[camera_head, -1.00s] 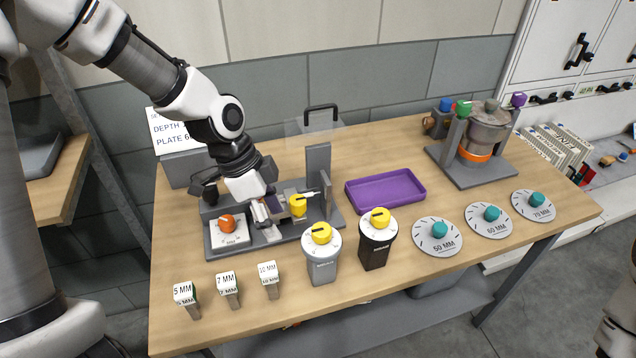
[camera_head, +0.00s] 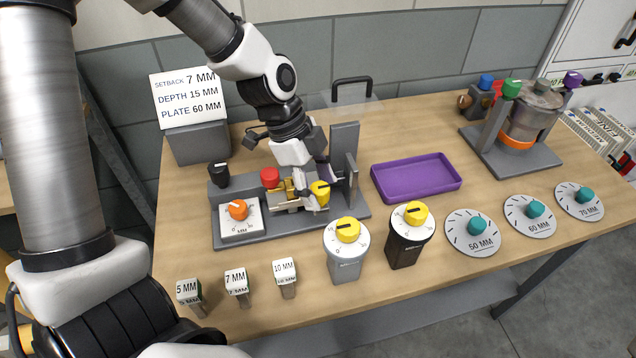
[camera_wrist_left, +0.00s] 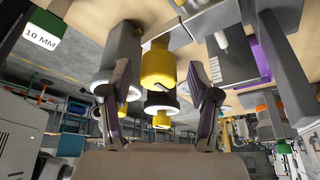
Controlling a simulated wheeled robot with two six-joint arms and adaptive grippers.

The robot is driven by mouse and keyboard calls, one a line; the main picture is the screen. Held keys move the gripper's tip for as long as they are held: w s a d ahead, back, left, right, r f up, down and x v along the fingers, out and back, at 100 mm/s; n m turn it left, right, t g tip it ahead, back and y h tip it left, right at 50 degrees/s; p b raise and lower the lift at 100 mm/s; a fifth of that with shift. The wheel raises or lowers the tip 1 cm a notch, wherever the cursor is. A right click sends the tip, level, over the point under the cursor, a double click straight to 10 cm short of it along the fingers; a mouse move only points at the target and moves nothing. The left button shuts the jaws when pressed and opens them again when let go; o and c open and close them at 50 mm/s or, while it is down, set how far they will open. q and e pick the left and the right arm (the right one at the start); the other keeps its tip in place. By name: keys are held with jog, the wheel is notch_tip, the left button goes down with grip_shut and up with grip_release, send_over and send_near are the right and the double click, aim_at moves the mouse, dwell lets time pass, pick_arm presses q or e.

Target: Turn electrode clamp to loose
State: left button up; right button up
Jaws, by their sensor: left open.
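The grey fixture (camera_head: 285,230) on the bench carries a yellow knob (camera_head: 320,192), a red knob (camera_head: 269,178), a black knob (camera_head: 219,174) and an orange dial knob (camera_head: 238,210). No label tells which is the electrode clamp. My left gripper (camera_head: 311,199) points down at the yellow knob, partly covering it and the brass parts beside it. In the left wrist view the yellow knob (camera_wrist_left: 158,66) shows between the two spread fingers of the left gripper (camera_wrist_left: 160,80). Contact cannot be told. My right gripper is not in view.
A sign (camera_head: 187,98) reads setback 7 MM, depth 15 MM, plate 60 MM. A grey upright (camera_head: 344,150) stands close right of the gripper. In front are two yellow-topped cups (camera_head: 346,258) and small gauge blocks (camera_head: 236,283). A purple tray (camera_head: 416,190) lies to the right.

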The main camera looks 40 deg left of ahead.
pick_arm(q)
jog(key=shift+s+r, duration=0.1)
jog(key=shift+d, duration=0.1)
jog(key=c, duration=1.1)
jog(key=shift+c, duration=0.2)
